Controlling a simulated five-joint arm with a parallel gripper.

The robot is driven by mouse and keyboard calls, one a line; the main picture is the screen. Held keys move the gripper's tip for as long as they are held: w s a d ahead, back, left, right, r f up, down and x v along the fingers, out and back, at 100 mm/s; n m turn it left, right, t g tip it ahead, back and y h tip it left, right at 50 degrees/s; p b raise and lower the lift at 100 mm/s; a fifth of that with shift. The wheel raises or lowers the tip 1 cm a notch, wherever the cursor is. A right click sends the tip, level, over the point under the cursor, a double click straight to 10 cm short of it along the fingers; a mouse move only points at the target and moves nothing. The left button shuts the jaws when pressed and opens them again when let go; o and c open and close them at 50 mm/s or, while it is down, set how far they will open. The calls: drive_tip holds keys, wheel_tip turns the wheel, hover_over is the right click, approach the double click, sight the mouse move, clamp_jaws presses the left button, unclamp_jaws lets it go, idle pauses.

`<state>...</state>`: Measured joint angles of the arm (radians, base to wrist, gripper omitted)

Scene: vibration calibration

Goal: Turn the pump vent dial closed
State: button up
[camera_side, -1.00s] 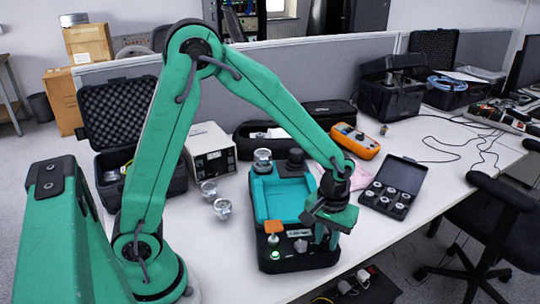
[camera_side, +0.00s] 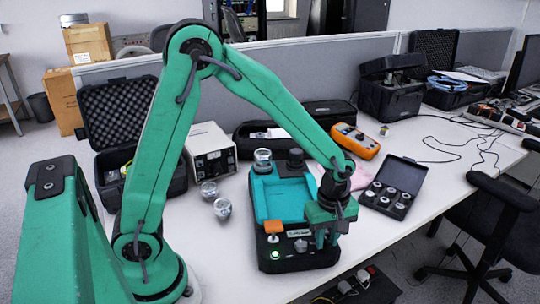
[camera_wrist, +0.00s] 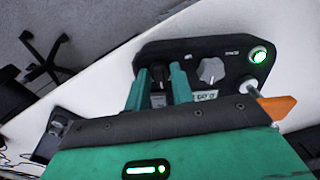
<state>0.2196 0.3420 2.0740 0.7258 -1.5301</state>
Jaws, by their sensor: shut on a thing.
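The pump unit (camera_side: 262,252) is a black housing with a teal tray on top, standing at the table's front. My gripper (camera_side: 326,241) points down at the right end of its front panel. In the wrist view, my gripper (camera_wrist: 160,84) is shut on a small dark dial (camera_wrist: 158,74), with one green finger on each side. The dial's lower part is partly hidden by the fingers, and its pointer direction cannot be told. In the side view the fingers hide the dial.
Beside the held dial is a grey knob (camera_wrist: 211,70), then a lit green button (camera_wrist: 259,55). An orange lever (camera_side: 275,228) stands up from the panel. Glass-topped metal pieces (camera_side: 222,208) lie left of the pump. An open case of weights (camera_side: 390,190) lies right.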

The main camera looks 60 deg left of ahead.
sight(327, 240)
drive_tip(key=n, duration=0.3)
drive_tip(key=shift+n, duration=0.4)
drive_tip(key=shift+r+n, duration=0.1)
drive_tip(key=shift+n, duration=1.8)
drive_tip(key=o, duration=1)
drive_tip(key=shift+r, duration=3.9)
